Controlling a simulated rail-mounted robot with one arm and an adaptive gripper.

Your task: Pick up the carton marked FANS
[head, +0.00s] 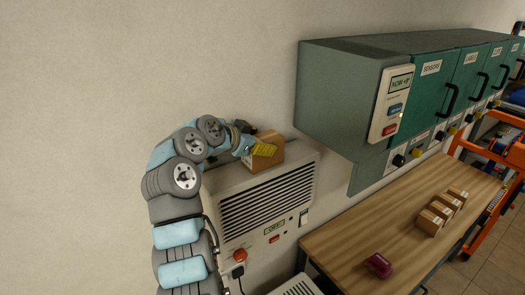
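A brown cardboard carton (273,161) sits on top of the beige louvred unit (217,193) by the wall. No marking on it can be read in this view. My gripper (263,149), with yellow fingers, is at the carton's upper left side, in front of part of it. I cannot tell whether the fingers touch the carton or are open or shut. Several more small brown cartons (429,223) stand in a row on the wooden bench at the right. Their labels are too small to read, so I cannot tell which carton is marked FANS.
A dark red object (378,265) lies on the wooden bench (345,245). Green wall cabinets (345,85) with a control panel (390,104) jut out right of the carton. An orange frame (505,150) stands at the far right.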

